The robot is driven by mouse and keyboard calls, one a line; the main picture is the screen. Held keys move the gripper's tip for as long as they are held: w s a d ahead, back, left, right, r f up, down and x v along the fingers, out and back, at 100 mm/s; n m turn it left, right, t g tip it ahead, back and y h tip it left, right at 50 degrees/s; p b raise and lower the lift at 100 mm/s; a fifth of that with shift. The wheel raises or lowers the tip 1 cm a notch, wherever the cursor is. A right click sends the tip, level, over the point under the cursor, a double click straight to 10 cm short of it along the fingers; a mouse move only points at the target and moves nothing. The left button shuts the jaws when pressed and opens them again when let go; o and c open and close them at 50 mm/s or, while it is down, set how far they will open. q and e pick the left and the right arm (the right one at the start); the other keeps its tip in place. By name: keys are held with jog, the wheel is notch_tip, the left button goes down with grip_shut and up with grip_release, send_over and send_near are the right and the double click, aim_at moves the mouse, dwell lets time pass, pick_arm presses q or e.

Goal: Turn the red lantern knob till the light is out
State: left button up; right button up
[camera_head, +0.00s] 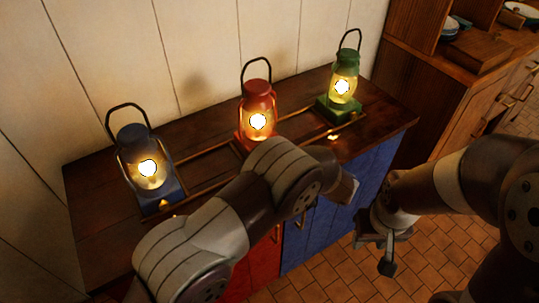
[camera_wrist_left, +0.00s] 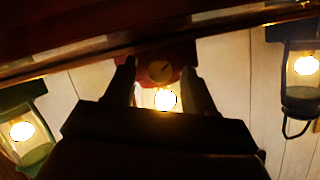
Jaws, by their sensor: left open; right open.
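The red lantern (camera_head: 257,92) stands lit in the middle of the cabinet top; my left arm covers its lower front in the head view. In the left wrist view, upside down, its red base (camera_wrist_left: 180,54) carries a round brass knob (camera_wrist_left: 160,72) with a dark slanted mark. My left gripper (camera_wrist_left: 159,67) is open, one finger on each side of the knob; I cannot tell whether they touch it. The head view hides those fingers behind my arm. My right gripper (camera_head: 378,250) is open and empty, low over the floor, right of the cabinet.
A lit blue lantern (camera_head: 133,135) stands on the left and a lit green lantern (camera_head: 346,64) on the right. They stand on a dark wooden cabinet top (camera_head: 92,200) against a pale plank wall. A wooden shelf unit (camera_head: 425,90) is at the right; tiled floor lies in front.

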pick_arm(q)
grip_shut()
dwell(0.3)
jog(key=shift+s+r+n+h+p, duration=0.1)
jog(key=shift+n+h+p, duration=0.2)
jog(key=shift+n+p, duration=0.2)
jog(key=shift+n+t+h, duration=0.3)
jog(key=shift+n+t, duration=0.1)
jog(key=shift+n, duration=0.1)
jog(key=shift+s+a+n+h, duration=0.1)
jog(key=shift+a+n+h, duration=0.05)
jog(key=shift+n+h, duration=0.45)
jog(key=shift+n+t, duration=0.5)
jog(key=shift+n, duration=0.1)
jog(key=shift+h, duration=0.3)
